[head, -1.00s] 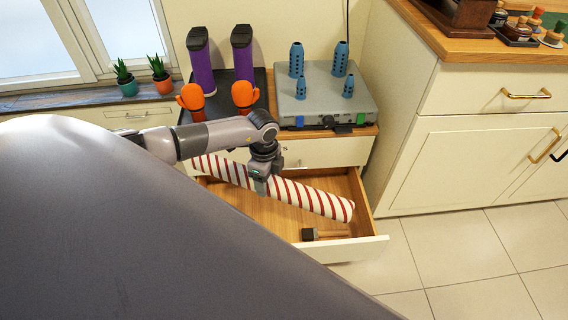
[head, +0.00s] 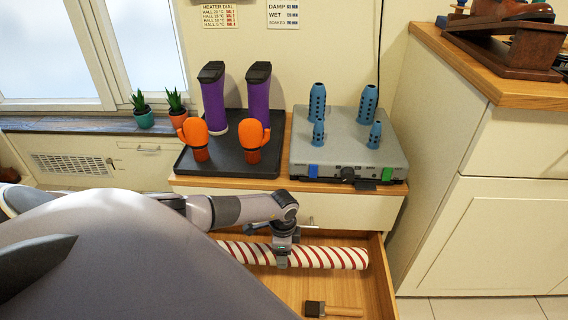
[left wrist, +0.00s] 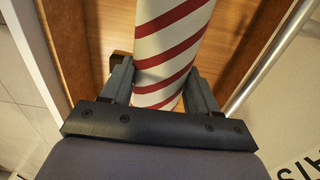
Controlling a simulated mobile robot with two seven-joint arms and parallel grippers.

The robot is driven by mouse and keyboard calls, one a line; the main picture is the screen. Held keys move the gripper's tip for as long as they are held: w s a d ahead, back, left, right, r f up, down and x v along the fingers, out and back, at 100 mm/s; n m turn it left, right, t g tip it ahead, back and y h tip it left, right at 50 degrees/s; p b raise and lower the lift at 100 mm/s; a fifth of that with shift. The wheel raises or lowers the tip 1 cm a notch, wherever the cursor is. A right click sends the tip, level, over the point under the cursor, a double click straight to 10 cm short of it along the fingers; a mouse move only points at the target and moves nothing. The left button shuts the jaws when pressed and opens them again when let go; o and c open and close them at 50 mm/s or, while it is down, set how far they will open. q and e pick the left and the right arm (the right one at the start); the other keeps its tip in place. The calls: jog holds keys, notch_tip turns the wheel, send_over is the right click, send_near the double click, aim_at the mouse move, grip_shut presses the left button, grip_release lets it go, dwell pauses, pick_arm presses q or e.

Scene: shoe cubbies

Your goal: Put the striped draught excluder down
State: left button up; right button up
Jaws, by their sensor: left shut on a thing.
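The striped draught excluder (head: 330,257) is a long white roll with red diagonal stripes. In the head view it lies level across the open drawer (head: 378,275), close to the drawer's back. I cannot tell whether it touches the drawer floor. My left gripper (head: 283,262) is shut around it near its middle, from above. In the left wrist view the draught excluder (left wrist: 170,45) runs between both fingers of my gripper (left wrist: 160,92). Its left end is hidden behind my body in the head view. My right gripper is not in view.
A brush (head: 333,309) lies in the drawer in front of the roll. Above stand a black tray (head: 225,160) with purple boots (head: 213,100) and orange mitts (head: 255,134), and a grey dryer box (head: 350,150) with blue pegs. A cabinet (head: 480,235) stands at right.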

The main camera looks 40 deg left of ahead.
pick_arm(q)
notch_tip(320, 180, down, 9)
jog(key=b, duration=0.5)
jog(key=shift+w+f, duration=0.15)
jog(key=shift+f, duration=0.05)
notch_tip(320, 180, down, 4)
jog(key=b, duration=0.3)
jog(key=shift+r, duration=0.2)
jog(key=shift+f, duration=0.25)
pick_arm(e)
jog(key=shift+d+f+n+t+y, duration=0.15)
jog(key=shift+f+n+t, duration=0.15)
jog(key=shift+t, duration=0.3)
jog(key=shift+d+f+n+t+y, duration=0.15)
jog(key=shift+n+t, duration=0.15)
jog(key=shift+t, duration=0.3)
pick_arm(q)
jog(key=shift+f+b, duration=0.15)
jog(key=shift+b, duration=0.15)
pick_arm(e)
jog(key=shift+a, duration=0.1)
pick_arm(q)
jog(key=o, duration=1.5)
jog(key=shift+f, duration=0.1)
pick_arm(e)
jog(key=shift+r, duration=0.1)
